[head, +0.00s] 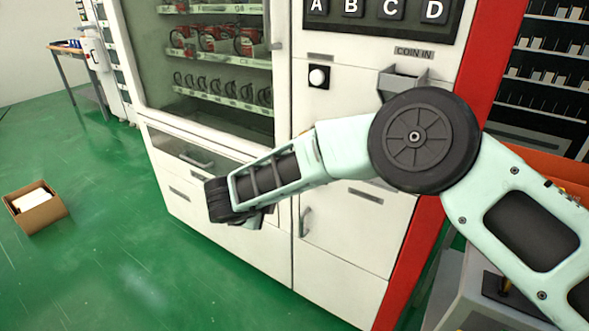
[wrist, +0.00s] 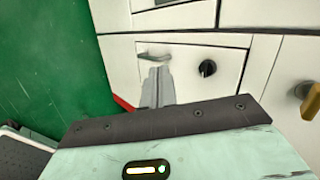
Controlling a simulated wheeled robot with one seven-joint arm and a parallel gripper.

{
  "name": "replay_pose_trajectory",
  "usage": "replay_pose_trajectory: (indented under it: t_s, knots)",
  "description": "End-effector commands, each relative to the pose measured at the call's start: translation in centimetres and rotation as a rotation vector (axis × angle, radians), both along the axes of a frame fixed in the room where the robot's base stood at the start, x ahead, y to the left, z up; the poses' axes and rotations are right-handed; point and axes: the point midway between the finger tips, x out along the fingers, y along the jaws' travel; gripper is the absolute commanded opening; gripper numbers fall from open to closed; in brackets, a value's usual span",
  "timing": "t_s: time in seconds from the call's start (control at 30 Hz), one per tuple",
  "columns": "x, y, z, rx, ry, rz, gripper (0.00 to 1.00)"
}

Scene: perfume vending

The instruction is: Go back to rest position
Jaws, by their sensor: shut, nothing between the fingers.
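My arm reaches from the right across the front of the white vending machine (head: 345,235) in the head view. The end of the arm, dark and blocky, hangs before the lower panels, left of the small door handle. My gripper's fingers are not clearly visible there. In the wrist view, the grey fingers of my gripper (wrist: 158,88) poke up past a dark edge, close together and with nothing between them. I cannot tell the distance to the panel.
The machine's glass window (head: 215,60) shows shelves of goods. Buttons A to D (head: 370,10) and a coin slot (head: 405,80) are at upper right. An open cardboard box (head: 38,212) sits on the clear green floor (head: 110,250). A table (head: 65,50) stands at the back left.

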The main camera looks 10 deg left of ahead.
Motion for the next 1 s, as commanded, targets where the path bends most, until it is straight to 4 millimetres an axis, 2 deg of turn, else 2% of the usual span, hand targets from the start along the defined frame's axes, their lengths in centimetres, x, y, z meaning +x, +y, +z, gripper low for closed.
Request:
replay_pose_trajectory:
  t_s: [0.07,0.17,0.27,0.3,0.4,0.5,0.57,0.67,0.77,0.87,0.9,1.0]
  knots:
    - [0.1,0.2,0.6,0.003,-0.005,0.017,0.0]
    - [0.5,1.0,3.6,0.015,-0.039,0.115,0.0]
    - [0.5,2.4,8.9,0.022,-0.095,0.31,0.0]
    - [0.1,2.9,11.3,0.018,-0.121,0.41,0.0]
    - [-1.8,3.5,16.8,-0.02,-0.176,0.677,0.0]
    - [-4.8,2.9,21.1,-0.09,-0.209,0.936,0.0]
    - [-7.0,1.9,23.0,-0.145,-0.214,1.088,0.0]
    - [-11.2,-0.9,25.3,-0.259,-0.199,1.331,0.0]
    - [-15.6,-5.2,26.5,-0.387,-0.148,1.557,0.0]
    - [-20.0,-10.9,26.9,-0.525,-0.053,1.763,0.0]
    - [-21.7,-13.3,26.9,-0.576,-0.007,1.834,0.0]
    - [-25.4,-19.4,26.7,-0.692,0.123,1.985,0.0]
